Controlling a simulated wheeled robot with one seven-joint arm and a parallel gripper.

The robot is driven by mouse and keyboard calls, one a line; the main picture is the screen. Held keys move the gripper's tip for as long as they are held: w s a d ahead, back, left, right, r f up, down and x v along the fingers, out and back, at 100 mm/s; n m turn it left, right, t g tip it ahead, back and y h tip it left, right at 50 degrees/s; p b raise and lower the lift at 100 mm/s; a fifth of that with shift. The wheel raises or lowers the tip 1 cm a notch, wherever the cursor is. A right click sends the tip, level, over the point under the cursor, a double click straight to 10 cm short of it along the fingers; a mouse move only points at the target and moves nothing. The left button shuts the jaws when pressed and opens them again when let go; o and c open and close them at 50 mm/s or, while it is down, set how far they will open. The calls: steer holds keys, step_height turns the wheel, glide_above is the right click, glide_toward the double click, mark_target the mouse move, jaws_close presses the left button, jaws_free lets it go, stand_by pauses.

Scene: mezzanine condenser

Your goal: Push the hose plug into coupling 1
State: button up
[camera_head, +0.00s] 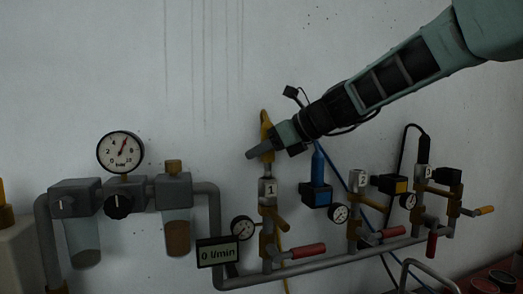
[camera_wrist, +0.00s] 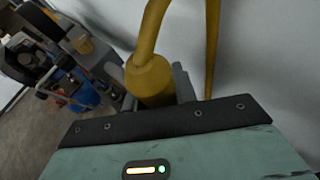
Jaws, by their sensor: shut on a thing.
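My gripper (camera_head: 264,148) is shut on the yellow hose plug (camera_head: 266,130), directly above coupling 1 (camera_head: 268,190) in the head view. The plug is roughly upright, with its hose curving out of the top. A pale tip shows below the fingers, close over the coupling's mouth; I cannot tell whether it has entered. In the wrist view the yellow plug (camera_wrist: 151,80) stands beside a grey finger, with its hose rising from it. The gripper's housing hides the plug's lower end and the coupling there.
A blue hose plug (camera_head: 318,165) stands just right of my gripper. Further right are another coupling (camera_head: 358,180) and a black hose (camera_head: 422,148). A gauge (camera_head: 242,228), red-handled lever (camera_head: 306,250) and display reading 0 l/min (camera_head: 217,252) sit lower. Wall space at upper left is clear.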

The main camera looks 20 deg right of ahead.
mark_target(270, 161)
steer(key=shift+f+b, duration=1.35)
steer(key=shift+f, duration=0.4)
steer(key=o, duration=1.1)
steer(key=shift+d, duration=0.1)
steer(key=b+v, duration=0.2)
steer(key=v, duration=1.5)
steer(key=shift+s+b, duration=0.15)
steer(key=shift+b, duration=0.2)
